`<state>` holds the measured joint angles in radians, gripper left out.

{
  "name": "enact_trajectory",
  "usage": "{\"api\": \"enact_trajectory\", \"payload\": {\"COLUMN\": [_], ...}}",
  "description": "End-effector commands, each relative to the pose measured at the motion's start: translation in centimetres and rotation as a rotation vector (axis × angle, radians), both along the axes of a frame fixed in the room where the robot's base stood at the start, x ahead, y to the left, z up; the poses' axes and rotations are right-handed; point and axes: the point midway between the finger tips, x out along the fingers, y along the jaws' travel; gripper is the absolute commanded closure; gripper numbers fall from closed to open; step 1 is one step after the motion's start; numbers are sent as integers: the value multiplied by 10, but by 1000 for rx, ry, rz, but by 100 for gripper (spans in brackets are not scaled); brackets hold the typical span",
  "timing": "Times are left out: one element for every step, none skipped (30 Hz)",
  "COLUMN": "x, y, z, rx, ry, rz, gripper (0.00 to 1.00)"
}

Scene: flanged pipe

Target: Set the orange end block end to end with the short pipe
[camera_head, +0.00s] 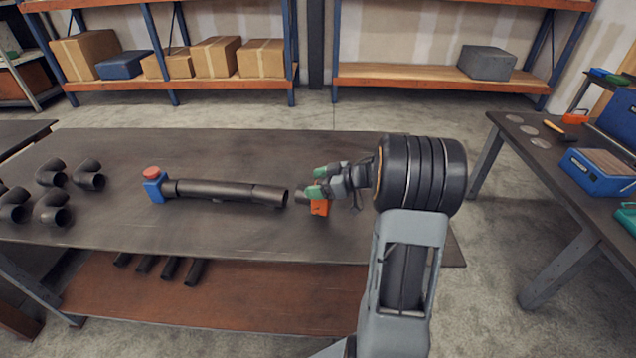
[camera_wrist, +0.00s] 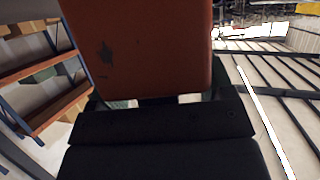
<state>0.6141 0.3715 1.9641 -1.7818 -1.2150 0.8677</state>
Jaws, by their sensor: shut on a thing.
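My gripper (camera_head: 318,184) is shut on the orange end block (camera_head: 319,208), above the right part of the table. The block also fills the upper middle of the wrist view (camera_wrist: 145,45), with a dark scuff on its face. A dark stub points left from the block in the head view. The dark pipe run (camera_head: 225,190) lies to the left, and its open right end (camera_head: 283,197) faces the stub with a small gap between them. I cannot tell clearly where the short pipe begins within this run.
A blue block with a red top (camera_head: 153,184) is at the run's left end. Several dark elbows (camera_head: 52,208) lie at the table's left. The dark table (camera_head: 240,145) is clear behind the run. Several pipes (camera_head: 170,268) lie on the lower shelf.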

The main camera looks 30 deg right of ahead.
Motion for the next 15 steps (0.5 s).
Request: {"api": "enact_trajectory", "payload": {"x": [3, 2, 2, 2, 2, 2, 2, 2, 2, 2, 2, 2, 2, 2, 2], "y": [-1, -1, 0, 0, 0, 0, 0, 0, 0, 0, -1, -1, -1, -1, -1], "z": [-2, -6, -10, -14, -18, -22, -25, -27, -29, -30, -30, -29, -29, -29, -29], "rx": [1, 3, 3, 2, 3, 3, 2, 2, 2, 2, 1, 1, 1, 1, 1], "ry": [-3, -3, -3, -2, -1, -1, -3, -3, -3, -4, -4, -5, -5, -5, -5], "rz": [-1, -1, -1, 0, 0, 0, 0, 0, 0, -1, 0, 0, 0, 0, 0], "gripper": [100, 100, 100, 100, 100, 100, 100, 100, 100, 100, 100, 100, 100, 100, 100]}}
